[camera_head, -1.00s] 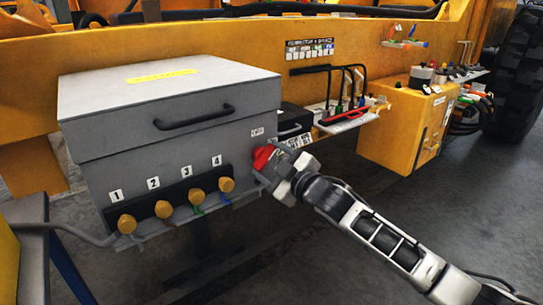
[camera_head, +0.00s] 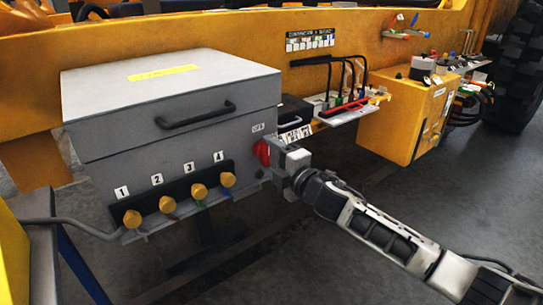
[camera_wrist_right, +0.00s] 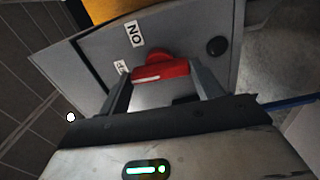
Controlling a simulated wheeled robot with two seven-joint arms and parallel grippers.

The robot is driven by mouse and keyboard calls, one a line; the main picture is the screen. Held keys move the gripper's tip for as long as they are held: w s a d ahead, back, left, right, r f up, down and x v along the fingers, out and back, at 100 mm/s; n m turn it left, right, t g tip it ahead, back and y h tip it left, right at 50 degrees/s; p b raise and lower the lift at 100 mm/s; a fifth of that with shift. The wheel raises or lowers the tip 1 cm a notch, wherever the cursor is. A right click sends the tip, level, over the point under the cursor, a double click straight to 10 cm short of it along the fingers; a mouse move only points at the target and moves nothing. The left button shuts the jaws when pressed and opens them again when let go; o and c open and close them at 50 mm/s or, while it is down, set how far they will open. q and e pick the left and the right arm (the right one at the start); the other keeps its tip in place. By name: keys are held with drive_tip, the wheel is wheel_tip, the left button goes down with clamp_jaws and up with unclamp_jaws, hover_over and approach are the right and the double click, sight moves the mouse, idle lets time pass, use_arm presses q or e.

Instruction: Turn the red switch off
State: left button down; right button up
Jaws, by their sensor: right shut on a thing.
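The red switch (camera_head: 262,152) is on the right end of the grey box (camera_head: 118,150), by a small white label. In the right wrist view the red switch handle (camera_wrist_right: 161,70) lies between the two fingers, near an "ON" label (camera_wrist_right: 134,34) and a second, partly hidden label (camera_wrist_right: 121,68). My right gripper (camera_head: 273,156) is shut on the red switch, and its body hides part of the switch in the head view. It also shows in the right wrist view (camera_wrist_right: 160,84). My left gripper is not in view.
Several numbered brass-coloured knobs (camera_head: 199,191) line the box front, with a black handle (camera_head: 195,115) above. A yellow box (camera_head: 409,112) stands to the right, beside a shelf of black hooked rods (camera_head: 347,78). Open grey floor (camera_head: 440,210) lies below.

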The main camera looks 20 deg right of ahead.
drive_tip(key=shift+n, duration=0.4)
drive_tip(key=o, duration=1)
drive_tip(key=shift+b+v, duration=1.2)
drive_tip(key=shift+v, duration=6.8)
drive_tip(key=s+a+f+m+g+h, duration=0.1)
drive_tip(key=s+a+f+m+g, duration=0.1)
drive_tip(key=s+f+m, duration=0.4)
drive_tip(key=s+a+f+m+g+h, duration=0.1)
drive_tip(key=s+a+f+m+g, duration=0.1)
drive_tip(key=s+a+f+m, duration=0.2)
drive_tip(key=s+a+f+m+g+h, duration=0.1)
drive_tip(key=s+a+f+m+g, duration=0.1)
drive_tip(key=s+f+m, duration=0.5)
drive_tip(key=shift+s+a+f+m, duration=0.15)
drive_tip(key=shift+a+f+m, duration=0.25)
drive_tip(key=shift+f, duration=0.7)
drive_tip(key=shift+s+a+f+m, duration=0.15)
drive_tip(key=shift+f+m, duration=0.4)
drive_tip(key=shift+f, duration=0.55)
drive_tip(key=shift+s+a+f+m, duration=0.1)
drive_tip(key=shift+a+f+m, duration=0.3)
drive_tip(key=shift+f, duration=0.75)
